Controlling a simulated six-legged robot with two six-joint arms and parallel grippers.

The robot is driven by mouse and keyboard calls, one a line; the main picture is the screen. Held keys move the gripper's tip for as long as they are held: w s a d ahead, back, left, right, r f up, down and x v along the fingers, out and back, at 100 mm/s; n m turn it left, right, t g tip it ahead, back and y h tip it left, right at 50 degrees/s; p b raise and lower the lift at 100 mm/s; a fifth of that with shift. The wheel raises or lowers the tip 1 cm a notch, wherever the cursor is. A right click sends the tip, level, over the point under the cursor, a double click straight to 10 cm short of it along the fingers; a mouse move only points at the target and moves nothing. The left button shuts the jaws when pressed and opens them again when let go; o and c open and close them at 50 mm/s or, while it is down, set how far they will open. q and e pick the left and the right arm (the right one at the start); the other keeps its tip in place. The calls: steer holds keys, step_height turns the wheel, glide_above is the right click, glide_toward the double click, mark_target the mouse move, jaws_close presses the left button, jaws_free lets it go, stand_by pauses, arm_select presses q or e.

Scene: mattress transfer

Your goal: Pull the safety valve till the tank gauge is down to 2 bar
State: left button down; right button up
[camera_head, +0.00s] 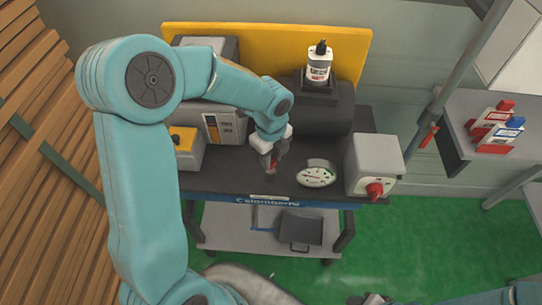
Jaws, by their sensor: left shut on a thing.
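My left gripper (271,165) reaches down over the dark bench top and is shut on a small part with red on it, which I take to be the safety valve (272,169). The fingers hide most of that part. The round white gauge (316,175) lies just right of the gripper, apart from it. Its needle is too small to read.
A grey box with a red knob (374,188) stands right of the gauge. A white bottle (319,63) sits above the tank. A yellow-topped box (184,140) and a grey machine (226,125) stand left. Green floor is open at right.

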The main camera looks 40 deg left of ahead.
arm_select(q)
steer(key=c, duration=0.9)
jaws_free()
steer(key=shift+o, duration=0.2)
step_height(320, 180, up, 16)
steer(key=shift+r, duration=0.2)
